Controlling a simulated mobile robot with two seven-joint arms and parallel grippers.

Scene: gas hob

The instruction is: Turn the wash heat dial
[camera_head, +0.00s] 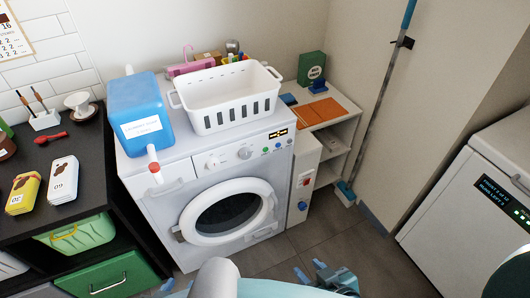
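A white front-loading washing machine (165,215) stands against the wall with its round door (222,212) shut. Its upper front panel carries a smaller dial (212,162) and a larger dial (245,153). To their right are small coloured buttons (277,147) and a lit display (278,133). I cannot read which dial is for wash heat. My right gripper (312,271) is low at the bottom edge, in front of the machine and apart from it. My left gripper (167,286) barely shows at the bottom edge. The opening of both is unclear.
A blue detergent jug (140,110) with a red-capped spout lies on the washer, the spout overhanging the front. A white basket (228,119) stands beside it. A narrow unit (302,180) with a red switch and blue knob adjoins right. The floor in front is free.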

